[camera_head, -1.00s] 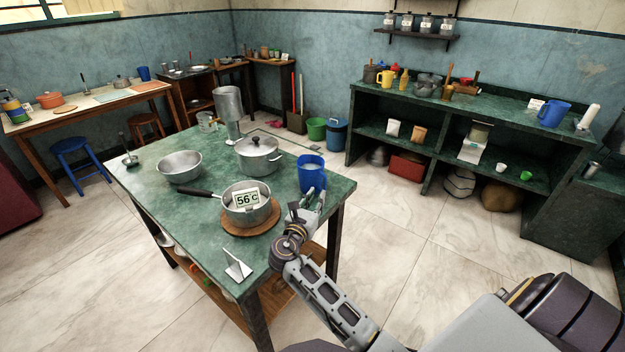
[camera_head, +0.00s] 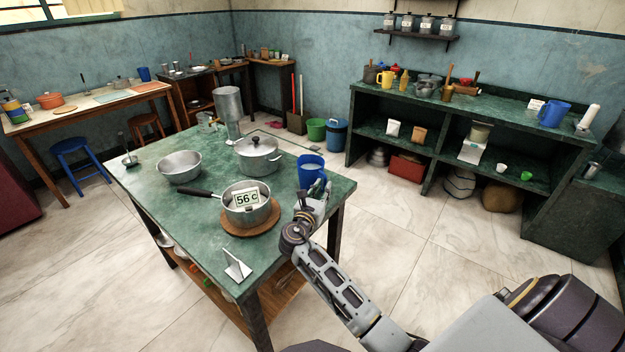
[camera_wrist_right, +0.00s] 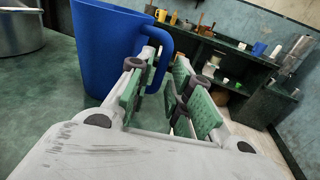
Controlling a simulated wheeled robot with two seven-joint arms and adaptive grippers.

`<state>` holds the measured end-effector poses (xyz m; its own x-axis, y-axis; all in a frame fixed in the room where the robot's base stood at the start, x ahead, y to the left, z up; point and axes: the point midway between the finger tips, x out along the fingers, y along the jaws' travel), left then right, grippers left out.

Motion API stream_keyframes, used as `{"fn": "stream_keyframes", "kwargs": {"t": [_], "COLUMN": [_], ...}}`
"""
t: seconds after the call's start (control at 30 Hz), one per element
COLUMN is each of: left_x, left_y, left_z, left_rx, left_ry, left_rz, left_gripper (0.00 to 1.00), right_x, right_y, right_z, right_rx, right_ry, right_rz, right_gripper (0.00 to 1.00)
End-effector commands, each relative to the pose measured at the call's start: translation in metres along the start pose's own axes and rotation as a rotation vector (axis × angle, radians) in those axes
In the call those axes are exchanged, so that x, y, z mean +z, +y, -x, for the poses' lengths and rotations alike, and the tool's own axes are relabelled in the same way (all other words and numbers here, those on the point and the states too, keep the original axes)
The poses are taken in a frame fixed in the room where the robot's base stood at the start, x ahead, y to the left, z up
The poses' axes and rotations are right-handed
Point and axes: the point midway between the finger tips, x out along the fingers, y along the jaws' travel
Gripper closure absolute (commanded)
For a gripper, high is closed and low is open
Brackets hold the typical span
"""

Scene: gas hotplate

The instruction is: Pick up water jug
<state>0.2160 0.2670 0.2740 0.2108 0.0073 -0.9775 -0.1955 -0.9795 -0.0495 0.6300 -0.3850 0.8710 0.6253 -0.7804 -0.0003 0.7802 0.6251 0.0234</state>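The blue water jug (camera_head: 309,170) stands upright on the green table (camera_head: 150,190), near its right edge. In the right wrist view the jug (camera_wrist_right: 100,50) fills the upper left, with its handle curving toward my gripper. My right gripper (camera_head: 320,196) is at the jug's right side, close to the handle. In the wrist view its green-padded fingers (camera_wrist_right: 168,85) are apart, with the lower handle partly behind the left finger. I cannot tell whether a finger touches the handle. My left gripper is not in view.
A lidded pot (camera_head: 258,158) stands left of the jug. A saucepan (camera_head: 262,214) with a 56 °C readout sits on a round wooden board. A metal bowl (camera_head: 180,168) and a metal scoop (camera_head: 236,268) are also on the table. Open floor lies to the right.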

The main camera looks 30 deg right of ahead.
Motion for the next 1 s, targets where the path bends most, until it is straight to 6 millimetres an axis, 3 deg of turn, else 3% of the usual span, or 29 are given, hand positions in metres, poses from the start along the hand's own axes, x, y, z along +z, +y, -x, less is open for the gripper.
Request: {"fn": "stream_keyframes", "kwargs": {"t": [0.3, 0.77, 0.93, 1.0], "left_x": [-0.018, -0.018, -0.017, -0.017], "left_y": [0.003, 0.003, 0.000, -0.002], "left_z": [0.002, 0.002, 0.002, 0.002], "left_rx": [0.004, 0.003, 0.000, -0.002], "left_ry": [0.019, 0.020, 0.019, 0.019], "left_rz": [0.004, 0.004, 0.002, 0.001], "left_gripper": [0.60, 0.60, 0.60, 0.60], "right_x": [0.000, 0.000, 0.000, 0.000], "right_y": [-0.001, -0.001, -0.001, -0.001], "right_z": [-0.029, -0.029, -0.029, -0.029], "right_rx": [0.000, 0.000, 0.000, 0.000], "right_ry": [0.000, 0.000, 0.000, 0.000], "right_rz": [0.000, 0.000, 0.000, 0.000], "right_gripper": [0.79, 0.79, 0.97, 1.00]}}
